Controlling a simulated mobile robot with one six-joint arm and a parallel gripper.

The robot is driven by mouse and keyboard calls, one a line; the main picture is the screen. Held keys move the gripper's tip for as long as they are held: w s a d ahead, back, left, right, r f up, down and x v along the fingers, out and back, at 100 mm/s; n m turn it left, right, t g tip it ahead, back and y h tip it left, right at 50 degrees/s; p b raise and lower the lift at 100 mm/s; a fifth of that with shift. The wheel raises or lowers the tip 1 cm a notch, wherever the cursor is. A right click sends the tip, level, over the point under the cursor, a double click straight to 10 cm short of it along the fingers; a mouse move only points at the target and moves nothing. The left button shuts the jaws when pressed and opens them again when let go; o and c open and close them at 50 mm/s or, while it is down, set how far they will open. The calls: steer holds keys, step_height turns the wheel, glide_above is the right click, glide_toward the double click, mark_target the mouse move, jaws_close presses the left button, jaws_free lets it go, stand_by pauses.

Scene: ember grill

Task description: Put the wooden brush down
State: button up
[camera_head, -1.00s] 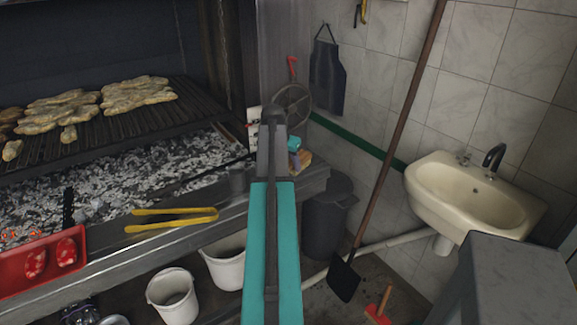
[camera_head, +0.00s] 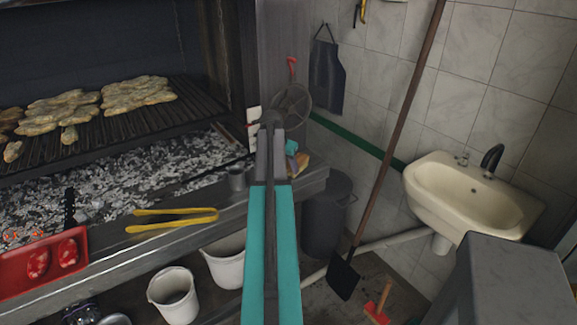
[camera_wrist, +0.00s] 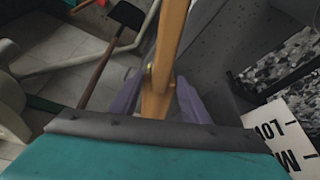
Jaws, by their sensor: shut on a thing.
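The wooden brush (camera_wrist: 172,40) shows in the wrist view as a long tan wooden piece running up from between my fingers to the top edge. My gripper (camera_wrist: 161,82) is shut on it, with one grey-purple finger on each side. The brush's far end is out of the wrist view. In the head view my arm hides most of the gripper; a small tan piece (camera_head: 301,164) beside it may be part of the brush, but I cannot tell. The brush is held over the area beside the grill's front ledge.
A red tray (camera_head: 14,282) sits at left. White buckets (camera_head: 174,297) are below. A dark bin (camera_head: 325,220), shovel (camera_head: 343,275) and sink (camera_head: 470,193) are right. Bare ledge lies near the tongs.

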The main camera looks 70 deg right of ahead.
steer(key=shift+f, duration=0.55)
steer(key=shift+f, duration=0.1)
steer(key=o, duration=1.1)
steer(key=b+v, duration=0.2)
steer(key=v, duration=1)
